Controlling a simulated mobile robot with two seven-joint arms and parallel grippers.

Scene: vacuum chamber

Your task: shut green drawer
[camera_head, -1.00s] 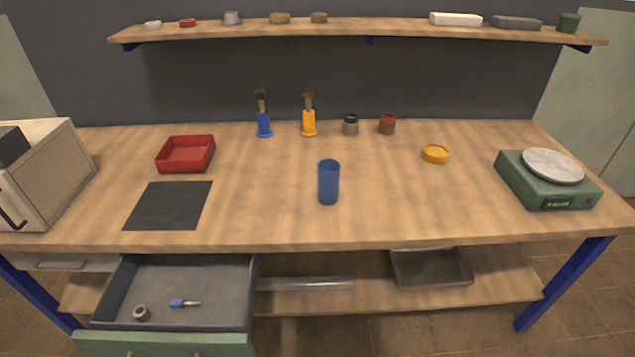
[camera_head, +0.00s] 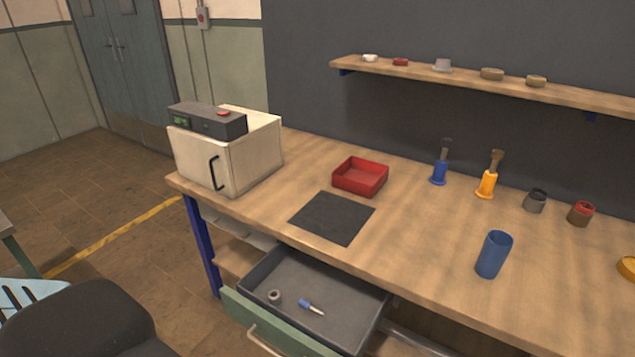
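The green drawer (camera_head: 273,325) is pulled open below the left part of the workbench. Its green front with a pale bar handle (camera_head: 264,341) faces the lower left, and its grey tray is exposed. Inside the tray lie a small grey ring-shaped part (camera_head: 274,297) and a small blue-handled tool (camera_head: 311,306). The lower right end of the front runs out of the picture. Neither of my grippers is in view.
The wooden bench (camera_head: 413,227) carries a white oven-like box (camera_head: 229,154), a red tray (camera_head: 360,177), a black mat (camera_head: 332,217) and a blue cup (camera_head: 493,254). A dark rounded seat-like shape (camera_head: 80,322) stands at lower left. Open floor lies left of the bench.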

